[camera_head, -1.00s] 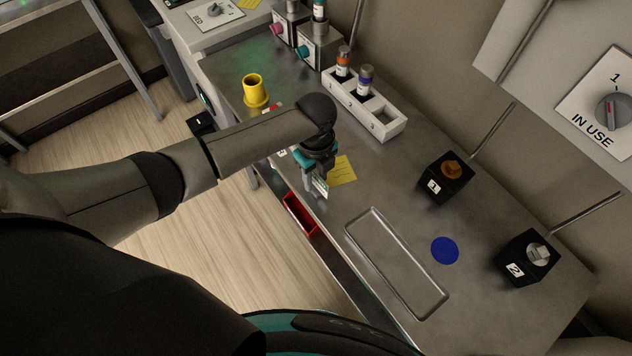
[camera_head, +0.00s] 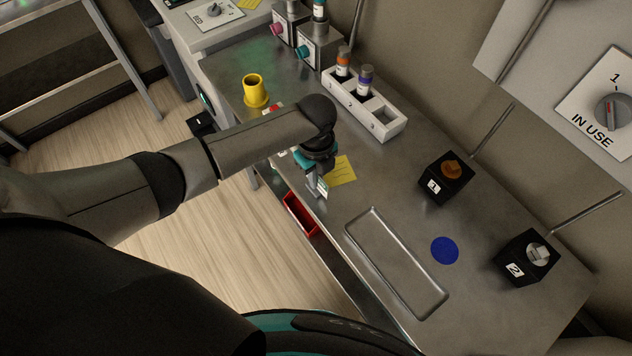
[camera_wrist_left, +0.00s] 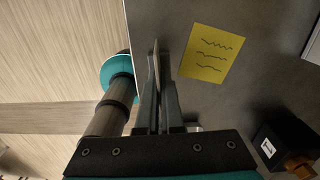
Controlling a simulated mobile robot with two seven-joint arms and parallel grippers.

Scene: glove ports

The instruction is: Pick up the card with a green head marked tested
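A small white card with green on it (camera_head: 322,188) is at the fingertips of my left gripper (camera_head: 315,186), near the front edge of the steel bench. Its marking is too small to read. In the left wrist view the card (camera_wrist_left: 156,62) shows edge-on as a thin strip between the two nearly closed fingers of my left gripper (camera_wrist_left: 160,85). The gripper appears shut on it, above the bench edge. A card with a red head (camera_head: 273,108) and another white card (camera_head: 282,152) are partly hidden around my left arm. My right gripper is not in view.
A yellow note (camera_head: 342,171) lies beside the gripper. A red bin (camera_head: 300,215) is below the bench edge. A shallow tray (camera_head: 352,238), blue disc (camera_head: 444,250), black blocks 1 (camera_head: 432,187) and 2 (camera_head: 515,269), white rack (camera_head: 388,131) and yellow cup (camera_head: 255,92) are on the bench.

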